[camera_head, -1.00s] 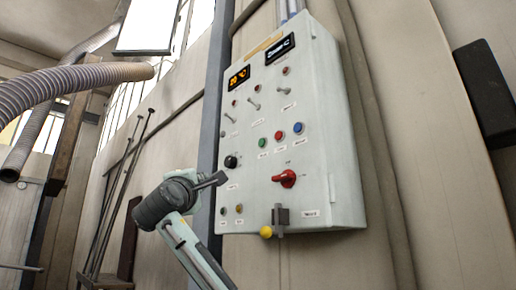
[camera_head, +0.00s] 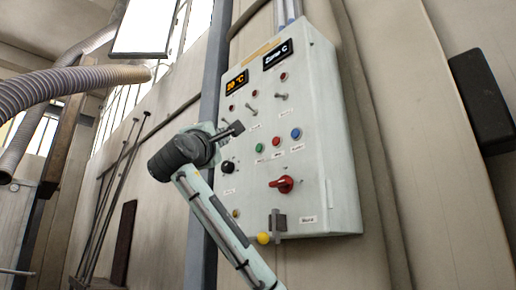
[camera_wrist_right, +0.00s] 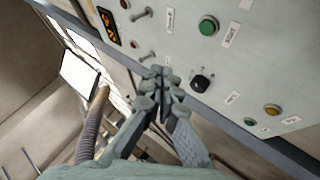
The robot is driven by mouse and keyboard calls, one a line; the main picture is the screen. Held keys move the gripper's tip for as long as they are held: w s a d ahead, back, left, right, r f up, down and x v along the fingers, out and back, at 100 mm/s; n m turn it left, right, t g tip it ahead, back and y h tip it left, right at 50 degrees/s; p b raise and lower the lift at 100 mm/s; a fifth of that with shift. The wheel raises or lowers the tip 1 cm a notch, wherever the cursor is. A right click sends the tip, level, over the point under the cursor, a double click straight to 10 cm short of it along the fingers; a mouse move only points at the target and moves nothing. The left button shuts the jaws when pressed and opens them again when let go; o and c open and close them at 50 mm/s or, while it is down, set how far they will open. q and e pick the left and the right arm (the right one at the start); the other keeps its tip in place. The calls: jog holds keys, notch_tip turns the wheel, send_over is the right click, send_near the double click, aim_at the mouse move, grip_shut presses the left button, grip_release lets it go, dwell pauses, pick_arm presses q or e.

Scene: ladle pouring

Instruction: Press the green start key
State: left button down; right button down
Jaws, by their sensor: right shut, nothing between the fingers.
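The green start key (camera_head: 259,148) is a round button at the left end of a row on the pale control box (camera_head: 320,215). A red button (camera_head: 276,142) and a blue button (camera_head: 296,133) sit to its right. My right gripper (camera_head: 237,128) is shut and empty, up and left of the green key and apart from it in the picture. In the right wrist view the shut fingertips (camera_wrist_right: 160,75) point at the panel, and the green key (camera_wrist_right: 208,26) shows up and right of them. My left gripper is not in view.
A black knob (camera_head: 227,167) sits below my gripper. Toggle switches (camera_head: 281,97) and two displays (camera_head: 277,54) are above. A red rotary switch (camera_head: 285,184) and a yellow-ended lever (camera_head: 263,238) are lower down. A black box (camera_head: 481,102) is on the wall at right.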

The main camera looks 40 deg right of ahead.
jog(key=d, duration=0.8)
jog(key=shift+w, duration=0.3)
jog(key=shift+d, duration=0.15)
dwell(1.0)
jog(key=shift+d, duration=0.3)
jog(key=shift+w+d, duration=0.1)
jog(key=shift+d, duration=0.3)
dwell(0.8)
jog(key=shift+a, duration=0.8)
jog(key=a, duration=0.5)
jog(key=shift+s, duration=0.3)
